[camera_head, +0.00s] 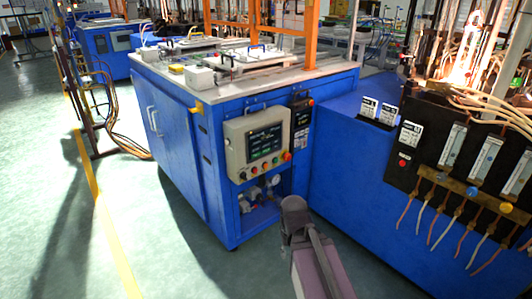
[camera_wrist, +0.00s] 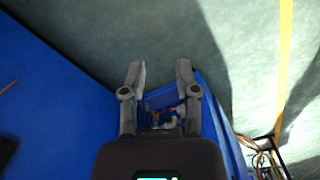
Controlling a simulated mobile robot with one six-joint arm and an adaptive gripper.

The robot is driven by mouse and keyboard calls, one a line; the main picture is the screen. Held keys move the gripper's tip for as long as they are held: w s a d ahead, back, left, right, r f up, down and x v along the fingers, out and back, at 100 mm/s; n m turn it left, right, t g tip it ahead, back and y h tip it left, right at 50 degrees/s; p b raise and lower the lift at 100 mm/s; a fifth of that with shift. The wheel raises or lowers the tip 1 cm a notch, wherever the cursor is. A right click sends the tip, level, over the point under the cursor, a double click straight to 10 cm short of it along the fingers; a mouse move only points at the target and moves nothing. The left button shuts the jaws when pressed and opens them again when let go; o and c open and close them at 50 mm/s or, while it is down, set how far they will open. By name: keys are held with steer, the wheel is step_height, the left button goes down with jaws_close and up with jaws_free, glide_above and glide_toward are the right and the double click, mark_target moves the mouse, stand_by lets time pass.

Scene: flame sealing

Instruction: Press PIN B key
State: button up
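A beige control box (camera_head: 258,144) with a dark screen and a row of coloured buttons is on the front of the blue cabinet (camera_head: 180,150). I cannot read a PIN B key on it or anywhere else; the lettering is too small. In the wrist view my gripper (camera_wrist: 160,70) is open and empty, its two fingers apart. It points down toward the floor beside blue cabinet panels, with small fittings (camera_wrist: 168,118) seen between the fingers. In the head view my arm stands in front of the cabinet, below and right of the control box; the fingertips cannot be made out there.
A lower blue bench (camera_head: 345,165) adjoins on the right, with small white-faced displays (camera_head: 378,111) and a black flowmeter panel (camera_head: 460,155) with hoses. A gauge and valves (camera_head: 258,190) fill a recess below the control box. Green floor (camera_head: 60,200) is clear at left.

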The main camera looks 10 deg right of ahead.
jaws_close()
stand_by(1.2)
